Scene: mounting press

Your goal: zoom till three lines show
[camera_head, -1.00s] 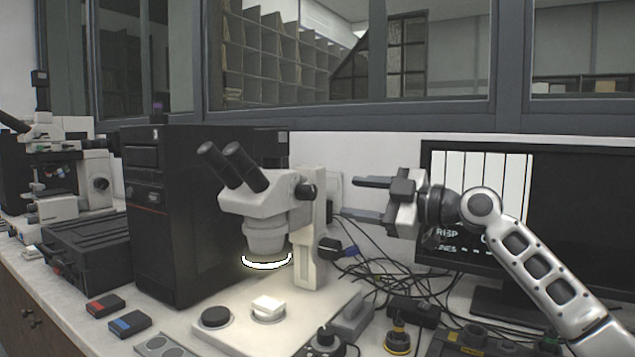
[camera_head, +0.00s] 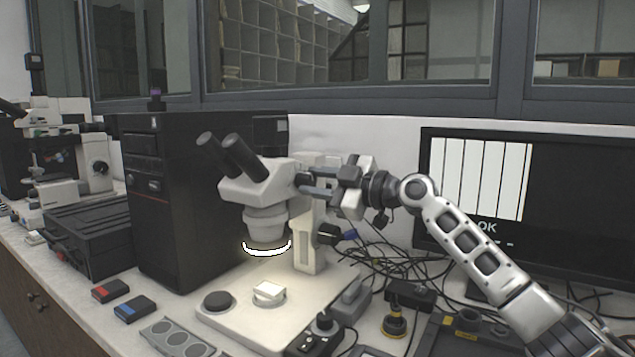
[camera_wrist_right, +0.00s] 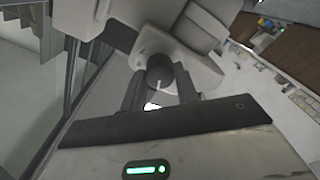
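The stereo microscope (camera_head: 268,190) stands on its pale base, its ring light lit. Its dark zoom knob (camera_wrist_right: 160,72) bears a white mark in the right wrist view. My right gripper (camera_head: 316,187) is at the side of the microscope head. Its two fingers (camera_wrist_right: 160,88) lie either side of the knob, close against it, and look shut on it. The knob is mostly hidden in the head view. The monitor (camera_head: 480,180) shows a white panel with several dark vertical lines and the word OK below. My left gripper is not in view.
A black computer tower (camera_head: 190,200) stands left of the microscope. Cables (camera_head: 385,258) lie behind it, and a small joystick box (camera_head: 322,328) is in front. Red (camera_head: 110,291) and blue (camera_head: 134,309) boxes lie at left.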

